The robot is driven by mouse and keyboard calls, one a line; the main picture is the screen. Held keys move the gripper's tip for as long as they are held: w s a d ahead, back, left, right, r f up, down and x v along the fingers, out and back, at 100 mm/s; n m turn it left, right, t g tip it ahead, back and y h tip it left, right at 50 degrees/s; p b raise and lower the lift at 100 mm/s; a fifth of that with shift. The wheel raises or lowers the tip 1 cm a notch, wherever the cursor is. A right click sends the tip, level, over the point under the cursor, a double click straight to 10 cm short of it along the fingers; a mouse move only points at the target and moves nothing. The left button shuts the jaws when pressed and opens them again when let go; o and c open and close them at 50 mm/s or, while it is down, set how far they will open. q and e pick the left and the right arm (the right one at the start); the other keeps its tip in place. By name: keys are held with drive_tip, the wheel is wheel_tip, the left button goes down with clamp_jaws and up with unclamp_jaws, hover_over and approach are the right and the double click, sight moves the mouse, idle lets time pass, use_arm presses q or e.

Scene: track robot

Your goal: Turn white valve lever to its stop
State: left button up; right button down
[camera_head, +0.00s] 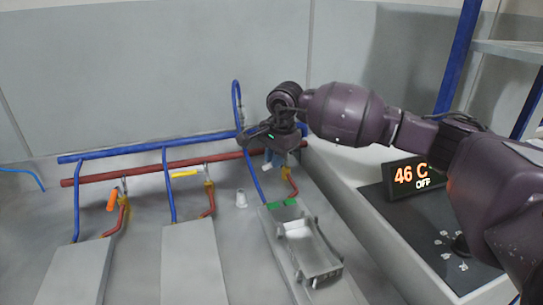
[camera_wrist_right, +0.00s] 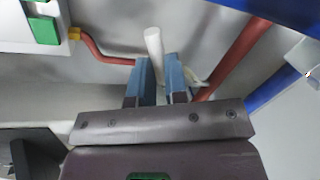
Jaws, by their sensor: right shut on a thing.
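The white valve lever (camera_wrist_right: 153,45) shows in the right wrist view as a pale rod standing up between two blue fingers. My right gripper (camera_wrist_right: 158,70) is shut on it, and the lever's end sticks out past the fingertips. In the head view my right gripper (camera_head: 276,157) is at the right end of the red pipe, above the rightmost branch. Only a small pale end of the lever (camera_head: 267,166) shows there; my gripper and wrist hide the rest and the valve body. My left gripper is not in view.
An orange lever (camera_head: 112,200) and a yellow lever (camera_head: 184,173) sit on branches to the left. The blue pipe (camera_head: 120,152) and red pipe (camera_head: 130,173) run along the wall.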

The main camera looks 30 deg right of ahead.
drive_tip(key=n, duration=0.1)
drive_tip(key=s+n, duration=0.1)
drive_tip(key=n, duration=0.1)
drive_tip(key=d+n+b, duration=0.1)
drive_tip(key=shift+s+f+n+y, duration=0.15)
drive_tip(key=shift+s+n+y, duration=0.15)
drive_tip(key=shift+s+y, duration=0.1)
drive_tip(key=n, duration=0.1)
drive_tip(key=s+d+n+g+b, duration=0.1)
drive_tip(key=n, duration=0.1)
drive_tip(key=shift+n+y, duration=0.3)
drive_tip(key=n, duration=0.1)
drive_tip(key=d+n+b, duration=0.1)
drive_tip(key=n, duration=0.1)
drive_tip(key=shift+s+d+n+g, duration=0.25)
drive_tip(key=shift+n+g, duration=0.05)
drive_tip(key=shift+d+n, duration=0.1)
drive_tip(key=shift+n, duration=0.2)
drive_tip(key=shift+r, duration=0.2)
drive_tip(key=c, duration=1.1)
unclamp_jaws()
drive_tip(key=shift+r, duration=0.1)
